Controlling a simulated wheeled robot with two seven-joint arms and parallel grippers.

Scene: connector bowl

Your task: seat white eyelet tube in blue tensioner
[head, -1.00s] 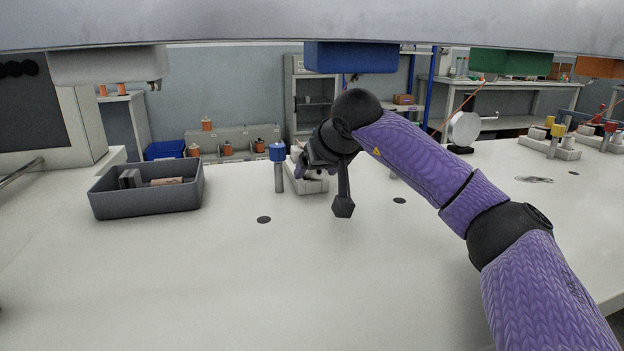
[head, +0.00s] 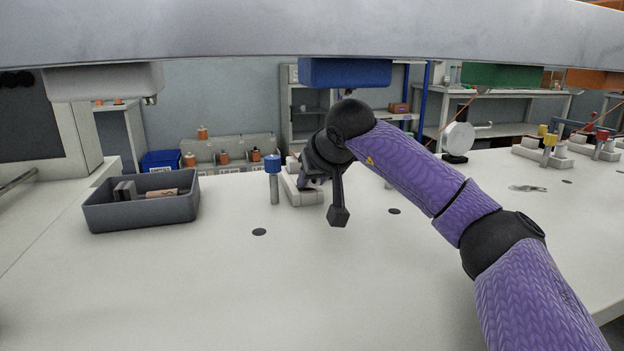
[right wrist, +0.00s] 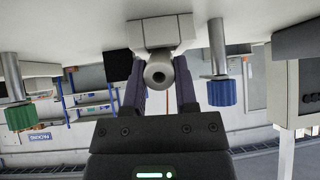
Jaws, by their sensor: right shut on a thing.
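The blue tensioner has a blue knob (head: 272,164) on a grey post and a white base block (head: 303,195) on the bench. In the right wrist view, the picture is upside down; the blue knob (right wrist: 221,93) is to the right of my fingers and the base block (right wrist: 162,31) is beyond them. My right gripper (head: 313,182) is at the block, right of the post. It is shut on the white eyelet tube (right wrist: 158,74), whose round holed end faces the wrist camera. The tube's far end is hidden, so I cannot tell whether it is seated. My left gripper is out of view.
A dark grey tray (head: 142,212) with small parts stands at the left. Yellow (head: 549,141) and red (head: 602,135) knobbed posts stand at the far right. A green knob (right wrist: 21,116) shows in the right wrist view. The bench's front is clear.

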